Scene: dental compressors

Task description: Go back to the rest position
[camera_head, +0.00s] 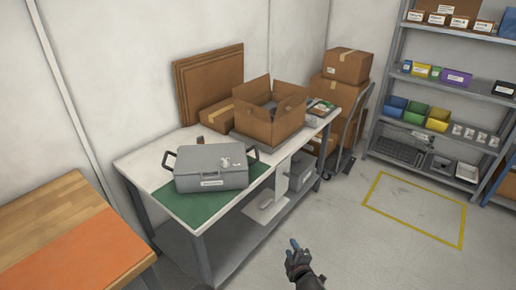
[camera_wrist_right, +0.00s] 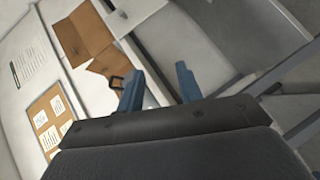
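My right gripper (camera_head: 295,247) is at the bottom middle of the head view, over the floor in front of the white workbench (camera_head: 139,162). It is clear of the bench and touches nothing there. In the right wrist view its two blue fingers (camera_wrist_right: 160,82) stand apart with nothing between them. My left gripper is not in view. A grey case-like unit (camera_head: 211,168) with dark side handles sits on the green mat (camera_head: 196,211) on the bench.
An open cardboard box (camera_head: 272,124) stands farther back on the bench. A wooden-topped table (camera_head: 50,205) with an orange mat is at the left. Shelves (camera_head: 437,87) with bins are at the right. The floor inside the yellow outline (camera_head: 415,211) is free.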

